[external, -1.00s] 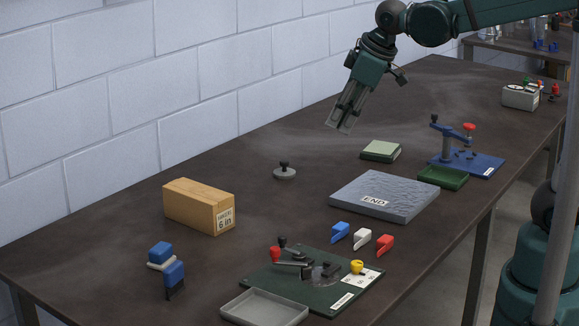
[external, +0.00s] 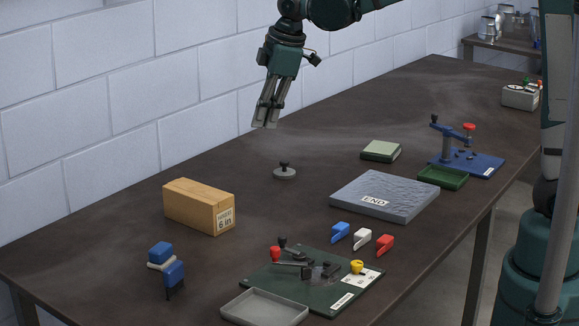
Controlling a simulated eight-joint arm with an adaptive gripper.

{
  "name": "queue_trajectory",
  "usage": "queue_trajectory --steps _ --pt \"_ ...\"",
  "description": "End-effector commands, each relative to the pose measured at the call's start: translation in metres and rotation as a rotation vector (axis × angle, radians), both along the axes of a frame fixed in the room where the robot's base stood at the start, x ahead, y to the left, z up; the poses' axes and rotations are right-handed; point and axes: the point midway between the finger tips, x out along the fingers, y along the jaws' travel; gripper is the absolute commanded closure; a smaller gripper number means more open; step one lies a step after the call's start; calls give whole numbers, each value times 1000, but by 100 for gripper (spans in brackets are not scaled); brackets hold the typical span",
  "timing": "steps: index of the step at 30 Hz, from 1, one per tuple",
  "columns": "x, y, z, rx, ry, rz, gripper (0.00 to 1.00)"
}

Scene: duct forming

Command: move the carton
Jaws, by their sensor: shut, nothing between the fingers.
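The carton (external: 196,207) is a closed tan cardboard box with a white label reading "6 in" on its right end. It stands on the dark table at left centre, near the block wall. My gripper (external: 265,123) points down in the air above the far side of the table. It is up and to the right of the carton, clearly apart from it. Its fingers are shut with nothing between them.
A grey knobbed weight (external: 285,172) stands right of the carton. A blue clamp-like item (external: 168,268) is in front of it. A green fixture board (external: 315,280) and grey tray (external: 264,307) lie at the front. A grey slab (external: 384,196) is at right.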

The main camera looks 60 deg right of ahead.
Motion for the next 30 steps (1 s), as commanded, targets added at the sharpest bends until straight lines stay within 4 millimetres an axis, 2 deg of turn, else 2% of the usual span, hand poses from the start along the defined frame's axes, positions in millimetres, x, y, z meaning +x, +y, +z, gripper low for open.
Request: queue_trajectory --steps 3,14,30 --pt "20 13 -5 -13 17 50 100" --pt "73 51 -30 -53 71 202 100" --pt "140 112 -88 -101 152 433 100"
